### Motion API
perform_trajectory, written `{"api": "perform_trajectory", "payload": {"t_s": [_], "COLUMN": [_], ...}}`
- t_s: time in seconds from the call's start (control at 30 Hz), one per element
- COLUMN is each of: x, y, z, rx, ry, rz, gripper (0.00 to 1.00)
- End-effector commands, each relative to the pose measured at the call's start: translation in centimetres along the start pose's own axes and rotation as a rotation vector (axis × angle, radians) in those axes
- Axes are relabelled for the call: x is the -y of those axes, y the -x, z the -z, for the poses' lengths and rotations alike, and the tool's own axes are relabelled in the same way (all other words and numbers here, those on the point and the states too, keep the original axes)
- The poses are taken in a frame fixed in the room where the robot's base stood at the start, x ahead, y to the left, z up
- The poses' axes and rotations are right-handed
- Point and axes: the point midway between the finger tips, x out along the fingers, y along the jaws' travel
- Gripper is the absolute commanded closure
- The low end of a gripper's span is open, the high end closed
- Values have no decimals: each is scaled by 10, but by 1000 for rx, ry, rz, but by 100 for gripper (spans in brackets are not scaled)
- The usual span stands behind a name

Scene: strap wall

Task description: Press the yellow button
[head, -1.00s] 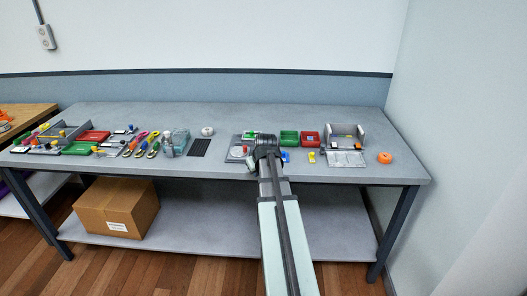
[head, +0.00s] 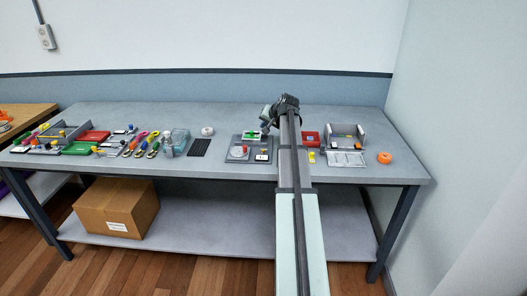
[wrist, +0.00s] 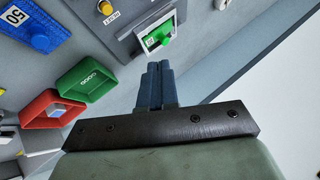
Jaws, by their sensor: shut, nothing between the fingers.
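The yellow button (head: 262,151) is a small knob above a white label on a grey panel (head: 234,157) in the middle of the table. In the wrist view the yellow button (wrist: 105,7) shows at the top edge beside its label. My gripper (head: 266,124) is above the far side of the panel, tilted and apart from the yellow button. In the wrist view its fingers (wrist: 158,66) are together and empty, with tips near the green block.
A green bin (wrist: 70,92) and a red bin (head: 311,138) stand right of the panel. Many small items crowd the table's left.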

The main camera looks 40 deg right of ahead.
Motion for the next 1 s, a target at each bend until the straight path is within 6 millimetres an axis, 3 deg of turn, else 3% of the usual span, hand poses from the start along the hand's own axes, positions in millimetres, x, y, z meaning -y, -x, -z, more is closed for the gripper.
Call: {"api": "perform_trajectory", "payload": {"t_s": [0.33, 1.0], "x": [-5, -41], "y": [-7, -56], "z": [-6, -41], "rx": [2, 2], "ry": [2, 2], "rz": [-1, -1], "gripper": [100, 100]}}
